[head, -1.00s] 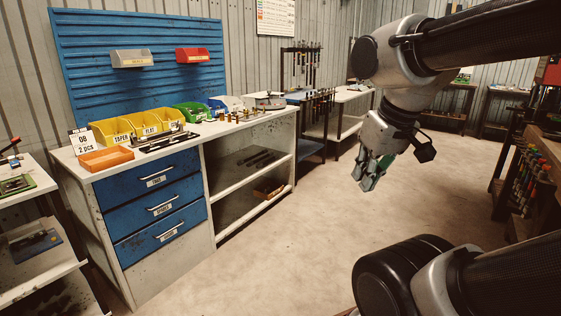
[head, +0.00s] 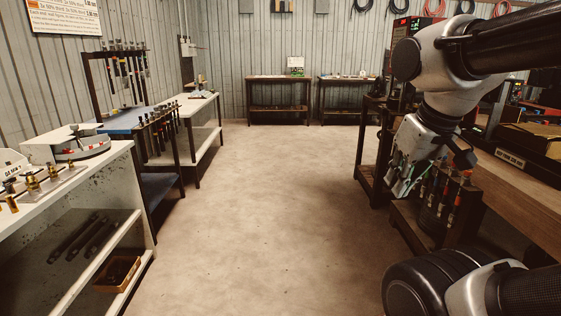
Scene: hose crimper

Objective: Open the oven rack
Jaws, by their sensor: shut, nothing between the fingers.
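No oven or oven rack can be made out in the head view. My gripper (head: 398,188) hangs from my arm at the right, pointing down, with its fingers shut and nothing seen between them. It is in the air in front of the wooden bench and tool rack on the right. It appears apart from them, though the exact gap cannot be told.
Open floor (head: 260,220) runs down the middle. A white shelf bench (head: 100,215) with brass fittings stands at left, a blue tool table (head: 165,188) behind it. Two dark tables (head: 278,80) stand at the back wall. A wooden bench (head: 525,195) lines the right.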

